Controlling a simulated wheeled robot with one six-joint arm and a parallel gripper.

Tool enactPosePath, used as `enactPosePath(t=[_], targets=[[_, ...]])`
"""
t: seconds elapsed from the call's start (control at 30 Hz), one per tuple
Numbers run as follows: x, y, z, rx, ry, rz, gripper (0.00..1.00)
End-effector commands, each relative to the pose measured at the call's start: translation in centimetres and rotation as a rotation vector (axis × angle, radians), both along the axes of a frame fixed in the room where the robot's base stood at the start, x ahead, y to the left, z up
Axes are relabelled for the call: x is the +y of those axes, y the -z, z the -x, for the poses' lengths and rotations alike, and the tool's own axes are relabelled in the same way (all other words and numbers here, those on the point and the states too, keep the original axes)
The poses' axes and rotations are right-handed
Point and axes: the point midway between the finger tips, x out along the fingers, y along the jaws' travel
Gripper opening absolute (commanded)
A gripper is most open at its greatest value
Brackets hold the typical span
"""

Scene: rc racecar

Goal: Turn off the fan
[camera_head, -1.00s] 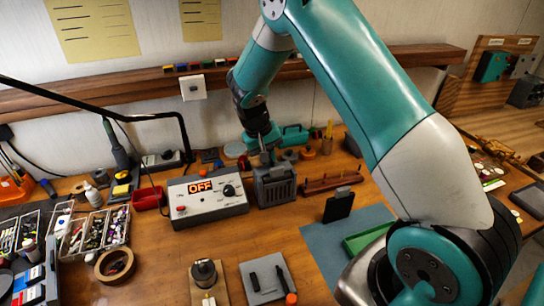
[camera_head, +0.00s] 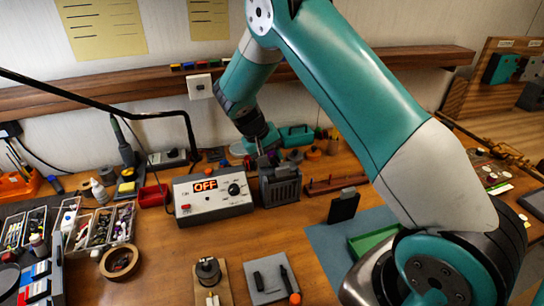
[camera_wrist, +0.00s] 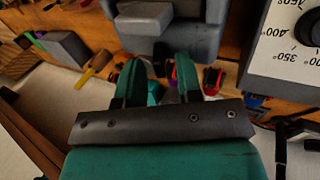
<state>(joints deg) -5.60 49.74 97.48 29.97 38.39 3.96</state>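A dark grey slatted box (camera_head: 281,187), which may be the fan, stands on the bench right of a control unit (camera_head: 213,209). The unit's display (camera_head: 205,185) reads OFF; it has a red button and a black dial (camera_head: 234,189). My gripper (camera_head: 263,158) is above and at the back of the box, its tips partly hidden. In the wrist view, my gripper's (camera_wrist: 160,62) two green fingers are apart with nothing held between them. The box (camera_wrist: 198,38) with a lighter grey block (camera_wrist: 143,19) lies just beyond the fingertips. Whether they touch it is unclear.
A red bin (camera_head: 153,195) stands left of the unit. A tape roll (camera_head: 120,261) and several small parts trays lie at left. A black upright piece (camera_head: 343,207) stands at right near a blue mat (camera_head: 322,240). The bench front centre is partly clear.

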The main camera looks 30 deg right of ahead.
Motion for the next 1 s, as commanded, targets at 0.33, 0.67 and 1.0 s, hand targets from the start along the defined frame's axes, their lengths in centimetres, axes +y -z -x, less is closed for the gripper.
enactPosePath(t=[0.33,0.67,1.0], targets=[[0.1,-0.2,-0.1,-0.001,-0.001,-0.001,0.36],[2.7,-5.5,-0.8,-0.006,-0.003,-0.002,0.36],[6.0,-13.2,-1.7,-0.004,-0.002,-0.002,0.36]])
